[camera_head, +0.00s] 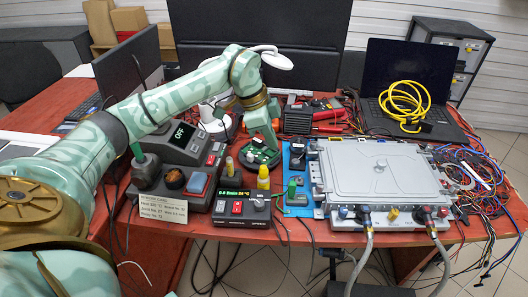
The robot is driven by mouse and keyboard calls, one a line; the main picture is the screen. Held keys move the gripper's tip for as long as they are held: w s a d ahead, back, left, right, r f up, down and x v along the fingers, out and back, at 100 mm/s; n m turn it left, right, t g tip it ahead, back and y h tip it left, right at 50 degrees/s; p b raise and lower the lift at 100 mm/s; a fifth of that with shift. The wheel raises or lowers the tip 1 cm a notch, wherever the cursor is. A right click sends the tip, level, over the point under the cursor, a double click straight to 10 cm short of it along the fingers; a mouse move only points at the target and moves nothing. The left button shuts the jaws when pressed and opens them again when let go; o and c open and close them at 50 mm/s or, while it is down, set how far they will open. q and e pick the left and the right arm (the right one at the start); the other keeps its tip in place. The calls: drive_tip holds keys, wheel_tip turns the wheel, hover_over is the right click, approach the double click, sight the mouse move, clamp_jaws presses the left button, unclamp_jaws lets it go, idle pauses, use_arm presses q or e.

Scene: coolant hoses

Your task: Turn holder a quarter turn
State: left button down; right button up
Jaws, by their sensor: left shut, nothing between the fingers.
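My left arm comes in from the left, arches over the grey station and bends down at the middle of the table. I cannot tell for sure which thing is the holder, or whether the gripper touches anything. My right gripper is not in view.
The grey station (202,150) with an OFF display and a small black control box (241,208) stand at the front left. A blue mat (297,204) lies beside the grey box. Tangled cables (470,190) cover the right side. A laptop (405,75) with a yellow cable stands behind.

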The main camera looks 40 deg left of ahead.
use_arm(q)
drive_tip(key=b+x, duration=0.4)
drive_tip(key=x, duration=0.6)
drive_tip(key=shift+f, duration=0.15)
drive_tip(key=a, duration=0.1)
drive_tip(key=s+a+b, duration=0.1)
drive_tip(key=shift+s+a+f, duration=0.2)
drive_tip(key=shift+s+a, duration=0.05)
drive_tip(key=shift+s, duration=0.1)
drive_tip(key=shift+s+a, duration=0.2)
drive_tip(key=shift+a, duration=0.1)
drive_tip(key=shift+r, duration=0.1)
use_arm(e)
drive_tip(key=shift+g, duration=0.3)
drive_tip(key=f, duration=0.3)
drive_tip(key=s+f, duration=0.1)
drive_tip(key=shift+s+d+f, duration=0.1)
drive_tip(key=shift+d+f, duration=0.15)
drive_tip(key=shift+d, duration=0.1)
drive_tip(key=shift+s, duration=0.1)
